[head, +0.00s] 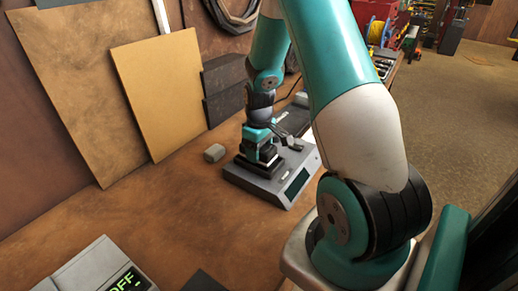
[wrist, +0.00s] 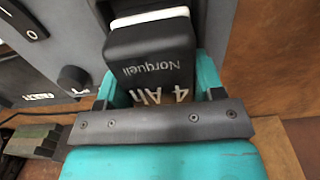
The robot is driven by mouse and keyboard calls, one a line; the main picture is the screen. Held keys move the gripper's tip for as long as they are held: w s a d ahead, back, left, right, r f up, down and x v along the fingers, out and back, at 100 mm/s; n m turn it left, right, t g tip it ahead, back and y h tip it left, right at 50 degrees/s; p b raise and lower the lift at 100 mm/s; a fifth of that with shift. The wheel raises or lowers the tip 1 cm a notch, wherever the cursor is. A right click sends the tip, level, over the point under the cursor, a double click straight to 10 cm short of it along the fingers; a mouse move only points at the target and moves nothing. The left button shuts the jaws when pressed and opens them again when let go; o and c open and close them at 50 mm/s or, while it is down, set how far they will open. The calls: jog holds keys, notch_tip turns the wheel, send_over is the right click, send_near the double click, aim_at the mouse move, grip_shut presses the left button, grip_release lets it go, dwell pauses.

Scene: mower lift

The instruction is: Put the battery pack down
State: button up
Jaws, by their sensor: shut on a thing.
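The battery pack (wrist: 152,55) is black with "Norquell" and "4 Ah" lettering and a pale end, large in the wrist view. My gripper (wrist: 158,85) is shut on it, with a teal finger on each side. In the head view my gripper (head: 262,140) points down over a dark grey box with a display (head: 285,192) on the bench. The pack (head: 268,154) shows there as a small dark block just above or on that box. I cannot tell whether the pack touches it. The pack's underside is hidden.
The brown bench (head: 160,220) is mostly clear left of the box. A device reading "OFF" (head: 105,272) stands at lower left. Boards (head: 160,95) lean at the back. A switch panel with a knob (wrist: 75,78) is beside the pack.

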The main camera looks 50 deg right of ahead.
jog(key=shift+f, duration=0.2)
jog(key=o, duration=1.2)
